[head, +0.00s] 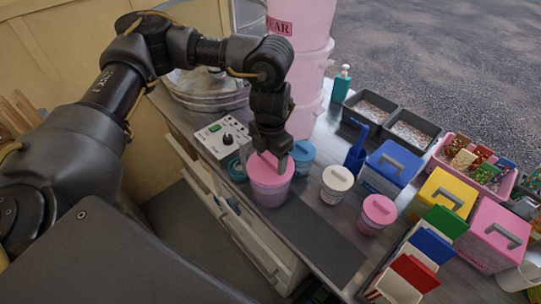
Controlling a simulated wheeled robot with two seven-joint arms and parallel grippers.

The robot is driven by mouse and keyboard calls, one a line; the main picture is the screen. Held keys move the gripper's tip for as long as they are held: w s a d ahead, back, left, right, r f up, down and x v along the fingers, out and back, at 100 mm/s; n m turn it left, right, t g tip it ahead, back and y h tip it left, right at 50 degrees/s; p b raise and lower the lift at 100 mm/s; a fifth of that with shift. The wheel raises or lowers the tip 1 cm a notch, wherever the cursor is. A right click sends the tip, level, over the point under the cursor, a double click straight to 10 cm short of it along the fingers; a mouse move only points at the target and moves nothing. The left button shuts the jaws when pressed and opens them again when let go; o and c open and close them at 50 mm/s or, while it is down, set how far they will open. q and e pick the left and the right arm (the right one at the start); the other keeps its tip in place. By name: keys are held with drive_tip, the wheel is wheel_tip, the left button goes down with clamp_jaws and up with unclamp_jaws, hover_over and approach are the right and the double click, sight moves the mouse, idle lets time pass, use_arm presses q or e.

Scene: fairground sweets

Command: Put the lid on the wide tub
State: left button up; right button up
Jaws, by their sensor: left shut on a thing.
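The wide tub (269,195) is pink and stands upright near the front edge of the counter. A pink lid (265,177) lies level at the top of the tub, over its mouth. I cannot tell whether it is fully seated. My left gripper (264,163) comes down from above and is shut on the lid; its fingers hide part of the lid's top. My right gripper is not in view.
Smaller tubs with blue (302,150), white (337,178) and pink (379,208) lids stand to the right. A control box (222,136) and a teal round thing (236,170) are to the left. A dark mat (318,245) lies clear in front.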

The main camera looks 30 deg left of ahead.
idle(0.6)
use_arm(q)
drive_tip(key=o, duration=1.2)
drive_tip(key=shift+r+p, duration=3.25)
drive_tip(key=shift+r, duration=0.25)
drive_tip(key=shift+c, duration=0.3)
clamp_jaws()
